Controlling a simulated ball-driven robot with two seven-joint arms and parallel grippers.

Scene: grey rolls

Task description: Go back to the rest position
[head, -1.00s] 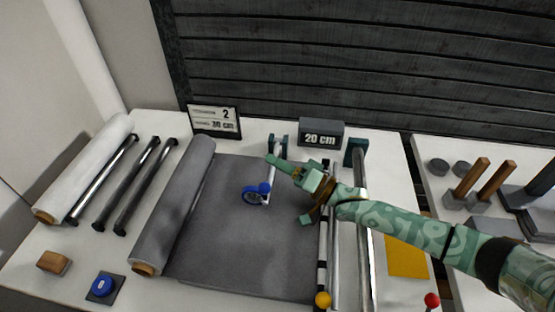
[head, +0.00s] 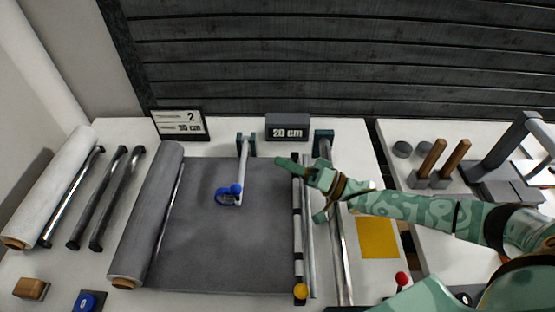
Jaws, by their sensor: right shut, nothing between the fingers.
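My right gripper (head: 287,163) is shut and empty. It hangs above the right edge of the unrolled grey sheet (head: 235,255), near the striped bar (head: 297,240). Its arm comes in from the right side of the picture. The grey roll (head: 150,215) lies along the sheet's left edge. A white arm with a blue ring and knob (head: 237,189) lies over the sheet, apart from the gripper. My left gripper is not in view.
A "20 cm" block (head: 287,127) and a sign (head: 180,123) stand at the back. Dark rods and a white roll (head: 50,190) lie at left. A yellow square (head: 377,237) and red knob (head: 402,279) are at right. A second table (head: 425,210) holds wooden-handled tools (head: 430,160).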

